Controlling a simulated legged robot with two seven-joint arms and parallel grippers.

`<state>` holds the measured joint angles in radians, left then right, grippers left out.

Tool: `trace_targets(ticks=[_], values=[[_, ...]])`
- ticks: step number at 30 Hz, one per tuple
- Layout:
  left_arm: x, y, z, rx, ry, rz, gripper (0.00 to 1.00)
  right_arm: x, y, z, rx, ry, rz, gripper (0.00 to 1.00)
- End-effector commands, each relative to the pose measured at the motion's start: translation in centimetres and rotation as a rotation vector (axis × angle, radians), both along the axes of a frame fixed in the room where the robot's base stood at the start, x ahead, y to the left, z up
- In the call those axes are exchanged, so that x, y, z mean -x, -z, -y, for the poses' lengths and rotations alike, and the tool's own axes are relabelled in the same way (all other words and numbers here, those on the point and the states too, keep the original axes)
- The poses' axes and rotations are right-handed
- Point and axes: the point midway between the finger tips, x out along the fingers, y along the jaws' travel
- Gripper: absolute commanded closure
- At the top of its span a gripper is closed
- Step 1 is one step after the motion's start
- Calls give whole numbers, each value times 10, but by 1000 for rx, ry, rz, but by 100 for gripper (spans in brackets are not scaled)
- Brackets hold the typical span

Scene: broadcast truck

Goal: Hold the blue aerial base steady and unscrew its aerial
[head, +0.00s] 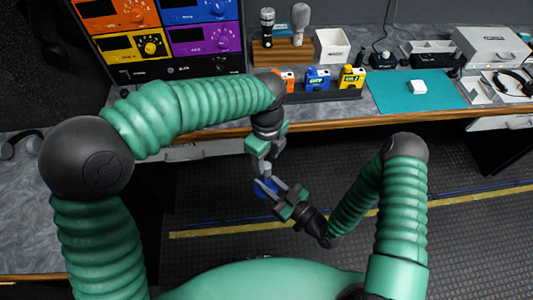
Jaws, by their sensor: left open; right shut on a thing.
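The blue aerial base (265,188) is held in the air in front of the workbench, between the fingers of my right gripper (273,189). My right gripper is shut on it from the right. My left gripper (264,157) points down just above the base and is open. A short grey piece, seemingly the aerial (265,170), shows between the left fingers and the base. The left fingers partly hide it, and I cannot tell whether they touch it.
The workbench (210,133) runs behind my grippers. On it stand orange, blue (318,79) and yellow (351,77) units in a dark rack, a teal mat (390,100) with a white block, and a white box (332,46). Open floor (220,205) lies below.

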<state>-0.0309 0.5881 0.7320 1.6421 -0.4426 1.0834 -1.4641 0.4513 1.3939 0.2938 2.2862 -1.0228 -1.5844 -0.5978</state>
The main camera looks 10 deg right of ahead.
Motion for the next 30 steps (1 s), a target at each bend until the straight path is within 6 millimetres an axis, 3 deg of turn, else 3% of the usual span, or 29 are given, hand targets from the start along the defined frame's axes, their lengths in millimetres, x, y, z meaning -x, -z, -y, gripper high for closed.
trace_targets(ticks=[9, 20, 30], values=[[1, 56, 0, 0, -2, -4, 55, 0, -1, 0, -1, 0, 2, 100], [1, 65, 0, 0, -3, -1, 56, 0, -1, 0, -1, 0, 2, 100], [1, 64, 0, 1, -4, -1, 100, 0, -1, 0, -1, -1, 2, 100]])
